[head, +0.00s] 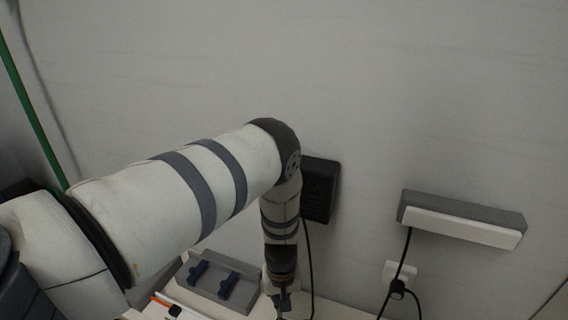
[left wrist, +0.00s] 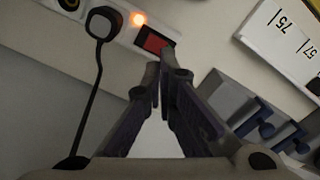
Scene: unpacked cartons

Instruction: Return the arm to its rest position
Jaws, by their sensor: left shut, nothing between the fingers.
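My left arm (head: 150,210) comes in from the left in the head view. It is white with grey bands, bends at a dark elbow joint, and hangs down from there. My left gripper (head: 282,300) is at the bottom edge of the head view, low over a pale surface and partly cut off. In the left wrist view the left gripper (left wrist: 161,68) has its fingertips together, shut and empty. A power strip shows behind the fingertips; whether they touch it I cannot tell. My right gripper is not in view.
The white power strip (left wrist: 118,35) has a lit orange lamp, a red switch and a black plug (left wrist: 101,24). A grey block with blue levers (head: 215,285) stands beside the gripper. A black wall box (head: 320,190), a grey-white bar (head: 462,220) and a socket (head: 400,273) are right.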

